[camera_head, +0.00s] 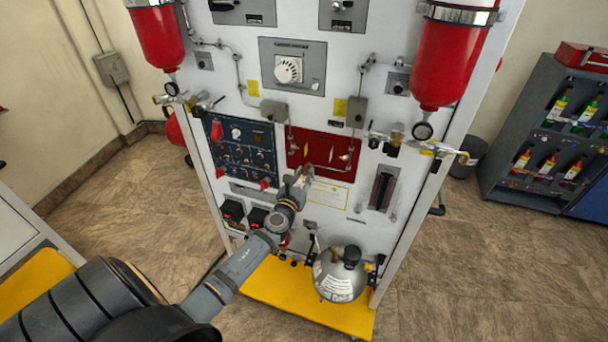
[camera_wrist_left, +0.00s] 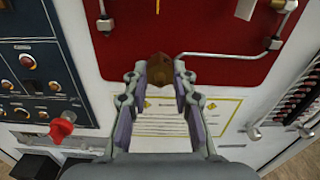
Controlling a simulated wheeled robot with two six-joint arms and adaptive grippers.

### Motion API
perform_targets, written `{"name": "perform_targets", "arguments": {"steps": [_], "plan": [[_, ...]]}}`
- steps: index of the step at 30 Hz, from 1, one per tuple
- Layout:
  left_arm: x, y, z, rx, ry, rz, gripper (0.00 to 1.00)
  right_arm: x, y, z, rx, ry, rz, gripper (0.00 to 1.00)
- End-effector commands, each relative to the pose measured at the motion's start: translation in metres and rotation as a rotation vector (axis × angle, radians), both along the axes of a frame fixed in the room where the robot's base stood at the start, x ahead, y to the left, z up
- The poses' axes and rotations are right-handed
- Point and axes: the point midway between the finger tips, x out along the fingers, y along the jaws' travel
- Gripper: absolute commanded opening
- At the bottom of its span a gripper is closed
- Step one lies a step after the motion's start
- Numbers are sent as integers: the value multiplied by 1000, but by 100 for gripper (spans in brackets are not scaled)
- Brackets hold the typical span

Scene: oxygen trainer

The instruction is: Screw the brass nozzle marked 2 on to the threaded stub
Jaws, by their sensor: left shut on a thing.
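My left gripper (camera_head: 302,178) reaches up to the lower edge of the red panel (camera_head: 342,172) on the white trainer board. In the left wrist view, its fingertips (camera_wrist_left: 160,76) are shut on a small brown, brass-coloured piece with angled sides, the nozzle (camera_wrist_left: 160,67). The nozzle shows in front of the panel's lower edge; I cannot tell whether it touches anything. No number is readable on it. I cannot make out the threaded stub for certain. Thin silver pipes with end fittings (camera_wrist_left: 104,23) show on the red panel. My right gripper is not in view.
A blue switch panel (camera_head: 240,150) with red knobs (camera_wrist_left: 62,128) lies left of the gripper. A grey tank (camera_head: 335,280) stands on the yellow base (camera_head: 270,282) below. Two red cylinders (camera_head: 450,60) hang higher up. Open floor lies either side.

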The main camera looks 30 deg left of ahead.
Motion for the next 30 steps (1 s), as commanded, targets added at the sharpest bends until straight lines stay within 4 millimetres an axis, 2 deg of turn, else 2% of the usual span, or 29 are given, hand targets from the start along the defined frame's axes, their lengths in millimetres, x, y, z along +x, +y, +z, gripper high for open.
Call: {"name": "perform_targets", "arguments": {"steps": [1, 6, 17, 20, 27, 30], "plan": [[0, 0, 0, 11, 3, 0, 28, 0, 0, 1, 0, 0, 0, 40], [0, 0, 0, 9, 1, 0, 51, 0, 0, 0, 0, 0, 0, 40], [-4, -1, 0, 8, 2, 0, 52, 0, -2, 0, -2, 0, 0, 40], [-20, -5, -1, 9, 3, -1, 52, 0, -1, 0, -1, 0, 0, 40], [-77, -19, -2, 9, 6, -2, 52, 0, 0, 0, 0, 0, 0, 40], [-96, -24, -1, 8, 4, -2, 52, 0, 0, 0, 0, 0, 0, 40]]}}
